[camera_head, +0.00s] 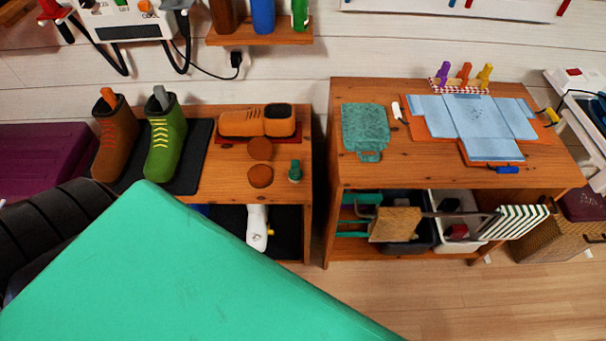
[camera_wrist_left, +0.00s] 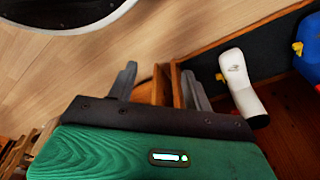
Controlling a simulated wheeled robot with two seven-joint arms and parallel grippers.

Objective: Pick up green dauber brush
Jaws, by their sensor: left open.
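A small green dauber (camera_head: 295,171) stands upright on the wooden bench, near its right front corner. It looks like the dauber brush, though it is too small to make out the brush itself. My left gripper (camera_wrist_left: 158,82) shows in the left wrist view with its two fingers apart and nothing between them. In that view the fingers are by a wooden furniture edge, and the dauber is not visible. In the head view a large green part of my arm fills the lower left, and no gripper fingers show.
Beside the dauber are two brown discs (camera_head: 260,149), an orange shoe (camera_head: 258,121) and brown and green boots (camera_head: 166,139). A white bottle (camera_head: 257,228) sits on the shelf below and also shows in the left wrist view (camera_wrist_left: 240,85). A gap separates the bench from the right table (camera_head: 385,175).

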